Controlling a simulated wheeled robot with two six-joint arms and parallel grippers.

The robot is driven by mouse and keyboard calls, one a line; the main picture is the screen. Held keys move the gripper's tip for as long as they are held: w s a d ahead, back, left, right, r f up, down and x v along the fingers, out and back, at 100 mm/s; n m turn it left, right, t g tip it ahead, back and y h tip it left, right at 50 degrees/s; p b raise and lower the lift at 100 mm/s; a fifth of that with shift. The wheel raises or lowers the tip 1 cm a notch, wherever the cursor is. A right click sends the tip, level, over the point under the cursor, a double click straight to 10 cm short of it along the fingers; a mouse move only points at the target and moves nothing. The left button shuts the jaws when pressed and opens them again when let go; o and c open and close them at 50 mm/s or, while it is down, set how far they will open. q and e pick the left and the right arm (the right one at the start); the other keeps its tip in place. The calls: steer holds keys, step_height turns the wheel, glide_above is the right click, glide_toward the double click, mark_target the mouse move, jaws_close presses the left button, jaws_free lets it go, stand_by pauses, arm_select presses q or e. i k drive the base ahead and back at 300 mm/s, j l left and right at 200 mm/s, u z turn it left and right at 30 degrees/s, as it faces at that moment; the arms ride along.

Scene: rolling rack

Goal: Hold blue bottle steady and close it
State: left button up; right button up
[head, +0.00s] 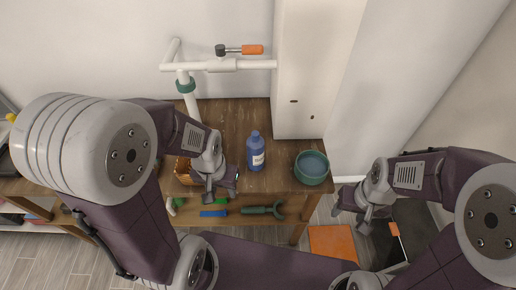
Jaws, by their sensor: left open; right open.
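The blue bottle (256,155) stands upright on the wooden table (233,112), with a pale label on its front. Its top is blue and small; I cannot tell whether a cap is on it. No separate cap can be made out. My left gripper (221,189) is open, just left of the bottle and nearer to me, apart from it. My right gripper (353,214) is open and empty, well to the right, past the table's right edge.
A green pot (312,169) stands right of the bottle. A brown box (184,171) is partly behind my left gripper. White pipe with an orange-handled valve (252,49) and a white cabinet (302,65) stand behind. Tools lie on a lower shelf (240,221). An orange panel (334,243) lies low right.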

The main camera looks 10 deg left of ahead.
mark_target(256, 144)
steer(key=u, duration=1.85)
steer(key=z, duration=1.4)
steer(key=j+z, duration=0.25)
steer(key=j, duration=0.2)
steer(key=j+z, duration=0.2)
steer(key=j, duration=0.3)
steer(key=j+z, duration=0.25)
steer(key=j, duration=0.25)
steer(key=j+z, duration=0.25)
steer(key=j, duration=0.2)
steer(key=k+j+z, duration=0.25)
steer(key=j, duration=0.2)
steer(key=j+z, duration=0.2)
steer(key=j, duration=0.25)
steer(key=k+j+z, duration=0.25)
steer(key=j, duration=0.15)
